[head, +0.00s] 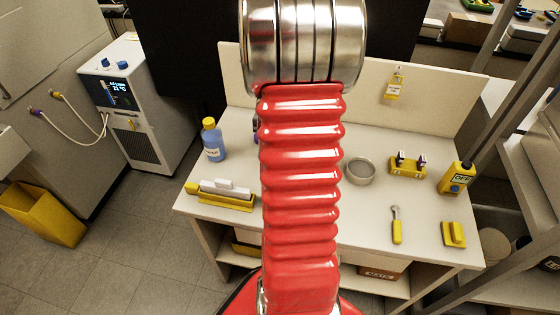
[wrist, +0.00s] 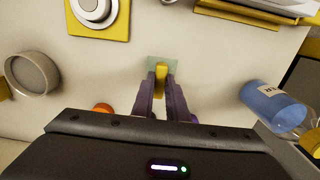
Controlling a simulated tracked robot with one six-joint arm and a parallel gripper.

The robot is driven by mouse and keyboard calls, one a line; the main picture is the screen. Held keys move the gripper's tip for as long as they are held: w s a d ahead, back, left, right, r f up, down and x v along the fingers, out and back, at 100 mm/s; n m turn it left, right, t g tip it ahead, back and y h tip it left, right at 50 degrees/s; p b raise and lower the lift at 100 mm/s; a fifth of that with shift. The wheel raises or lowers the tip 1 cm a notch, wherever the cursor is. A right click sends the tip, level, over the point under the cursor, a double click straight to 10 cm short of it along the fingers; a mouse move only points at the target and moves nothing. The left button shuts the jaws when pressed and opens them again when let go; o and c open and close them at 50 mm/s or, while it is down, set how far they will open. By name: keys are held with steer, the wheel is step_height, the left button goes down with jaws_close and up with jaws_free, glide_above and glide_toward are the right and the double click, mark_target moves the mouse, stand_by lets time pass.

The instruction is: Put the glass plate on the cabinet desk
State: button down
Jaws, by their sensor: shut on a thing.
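The glass plate (wrist: 153,63) is a small, pale green, see-through square with a yellow grip piece (wrist: 162,74). It shows in the wrist view, over a pale desk top (wrist: 215,70). My gripper (wrist: 162,80) has dark purple fingers on either side of the yellow piece and is shut on it. I cannot tell whether the plate touches the surface or hangs just above it. In the head view, the pale desk (head: 425,208) has a raised back panel and a shelf below. My red-sleeved arm hides the gripper and plate there.
A blue bottle (head: 214,142) and a yellow tray (head: 230,203) with a white block stand on the left. On the right are a round dish (head: 360,172), a yellow holder (head: 408,169), an "OFF" device (head: 456,179), a yellow-handled tool (head: 397,230) and a yellow block (head: 453,235).

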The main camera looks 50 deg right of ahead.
steer(key=shift+f, duration=1.85)
steer(key=c, duration=1.7)
jaws_free()
steer(key=shift+f, duration=0.1)
steer(key=shift+c, duration=0.2)
step_height(320, 180, up, 12)
steer(key=shift+r, duration=0.1)
steer(key=shift+a, duration=0.1)
